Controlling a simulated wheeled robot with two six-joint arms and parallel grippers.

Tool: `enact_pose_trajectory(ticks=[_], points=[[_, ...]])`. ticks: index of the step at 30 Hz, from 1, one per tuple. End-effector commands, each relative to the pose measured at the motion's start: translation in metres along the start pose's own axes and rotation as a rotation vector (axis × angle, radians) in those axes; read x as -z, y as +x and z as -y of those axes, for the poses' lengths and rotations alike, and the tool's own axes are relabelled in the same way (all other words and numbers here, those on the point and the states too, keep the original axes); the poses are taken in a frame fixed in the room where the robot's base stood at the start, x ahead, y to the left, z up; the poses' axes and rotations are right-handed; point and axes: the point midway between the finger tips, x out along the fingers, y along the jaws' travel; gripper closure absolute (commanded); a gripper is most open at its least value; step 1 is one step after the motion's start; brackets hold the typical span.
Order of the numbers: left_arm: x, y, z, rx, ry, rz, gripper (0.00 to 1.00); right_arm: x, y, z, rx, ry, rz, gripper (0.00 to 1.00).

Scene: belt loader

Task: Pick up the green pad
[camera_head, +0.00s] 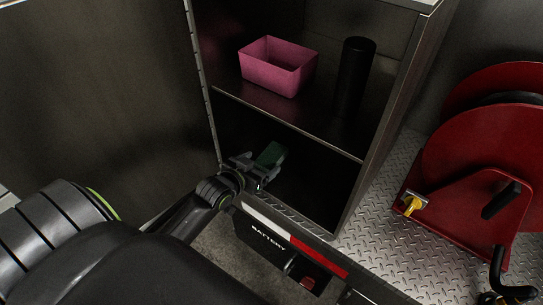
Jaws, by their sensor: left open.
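The green pad (270,155) is a small dark green block in the dark lower compartment of the open cabinet. My left gripper (261,164) reaches into that compartment from the left and its jaws are open at the pad. The near end of the pad is at the fingers; I cannot tell whether they touch it. The surface under the pad is too dark to make out. My right gripper is not in view.
The cabinet shelf (308,132) above holds a pink bin (276,66) and a black cylinder (354,76). A battery drawer front (265,239) lies below my left wrist. A red reel (482,150) stands on the diamond-plate floor (381,219) at the right.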

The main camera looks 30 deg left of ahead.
Motion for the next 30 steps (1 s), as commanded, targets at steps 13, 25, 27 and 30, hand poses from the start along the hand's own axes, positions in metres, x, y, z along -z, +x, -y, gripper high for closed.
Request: enact_pose_trajectory(ticks=[13,25,27,30], points=[[0.003,0.036,-0.001,0.0,-0.002,0.001,0.2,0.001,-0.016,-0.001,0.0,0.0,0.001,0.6],[0.0,0.056,-0.001,0.0,-0.001,-0.001,0.2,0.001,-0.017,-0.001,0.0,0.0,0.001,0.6],[0.0,0.056,-0.001,0.0,-0.001,-0.001,0.2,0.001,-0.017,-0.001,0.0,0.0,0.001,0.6],[0.0,0.056,-0.001,0.0,-0.001,-0.001,0.28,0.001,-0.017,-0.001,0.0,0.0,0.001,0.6]])
